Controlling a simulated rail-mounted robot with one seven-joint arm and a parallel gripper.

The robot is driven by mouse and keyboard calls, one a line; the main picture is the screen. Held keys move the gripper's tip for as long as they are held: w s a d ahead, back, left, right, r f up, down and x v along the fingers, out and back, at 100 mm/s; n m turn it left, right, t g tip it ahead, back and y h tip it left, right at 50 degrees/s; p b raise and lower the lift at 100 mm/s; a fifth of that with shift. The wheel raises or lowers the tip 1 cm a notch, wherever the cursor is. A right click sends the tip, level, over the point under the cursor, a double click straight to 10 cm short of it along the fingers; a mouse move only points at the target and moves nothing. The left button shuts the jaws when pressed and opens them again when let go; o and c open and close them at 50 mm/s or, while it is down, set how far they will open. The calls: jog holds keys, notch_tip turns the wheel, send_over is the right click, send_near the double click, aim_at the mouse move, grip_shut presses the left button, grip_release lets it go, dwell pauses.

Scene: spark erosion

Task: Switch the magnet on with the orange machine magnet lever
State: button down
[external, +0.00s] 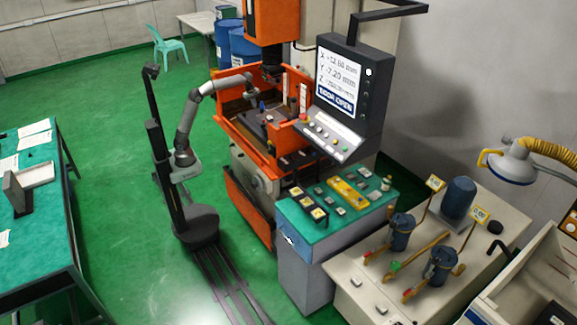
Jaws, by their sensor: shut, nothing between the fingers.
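The orange machine (239,133) stands at the centre of the external view, with an open orange-walled tank. My arm reaches into the tank from the left. My gripper (253,96) is shut and empty, over the left part of the tank. A small blue part (262,106) stands just below and right of it on the dark work surface (281,117). I cannot tell whether this is the magnet lever, or whether my gripper touches it. The lever's position is too small to make out.
The orange machine head (272,22) hangs over the tank. A control console (340,95) reading "DOOR OPEN" stands to its right. A green-topped cabinet (335,228) with small parts is in front. My rail runs along clear green floor. Blue barrels (243,47) stand behind.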

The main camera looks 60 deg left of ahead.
jog(key=w+d+f, duration=0.3)
jog(key=f, duration=0.6)
jog(key=shift+d+p, duration=0.2)
jog(key=shift+p, duration=0.25)
